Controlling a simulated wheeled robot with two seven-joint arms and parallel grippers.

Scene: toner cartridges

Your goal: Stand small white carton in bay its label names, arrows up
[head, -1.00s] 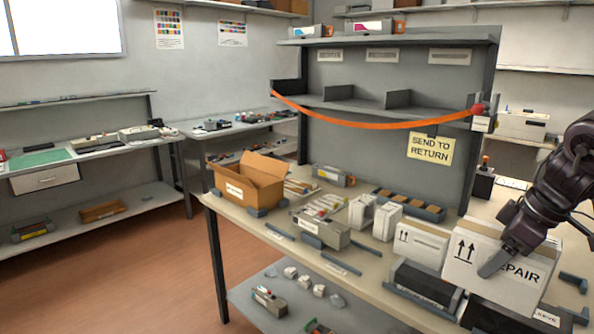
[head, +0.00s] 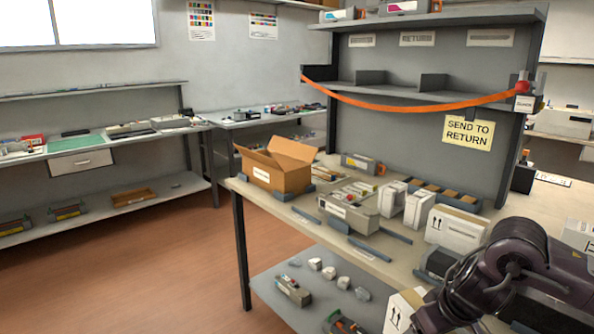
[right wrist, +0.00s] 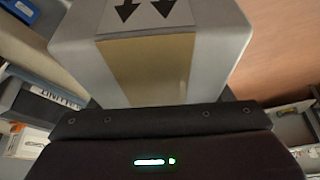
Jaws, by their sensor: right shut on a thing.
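A white carton (head: 397,313) with two black arrows pointing up in the head view is held at the table's front, partly hidden by my arm. My right gripper (head: 425,318) is shut on it; its fingertips are mostly hidden. In the right wrist view the carton (right wrist: 215,60) fills the middle, with a tan tape band, and I cannot read its label. The shelf's bays (head: 390,82) lie at the back, under three signs. The middle sign (head: 417,38) reads RETURN; the others are not readable. My left gripper is not in view.
An orange strap (head: 410,108) hangs across the bays. A yellow sign (head: 468,132) reads SEND TO RETURN. An open cardboard box (head: 283,170), small white cartons (head: 418,208), a larger arrowed carton (head: 455,228) and a grey cartridge (head: 348,212) stand on the table. Floor is open at left.

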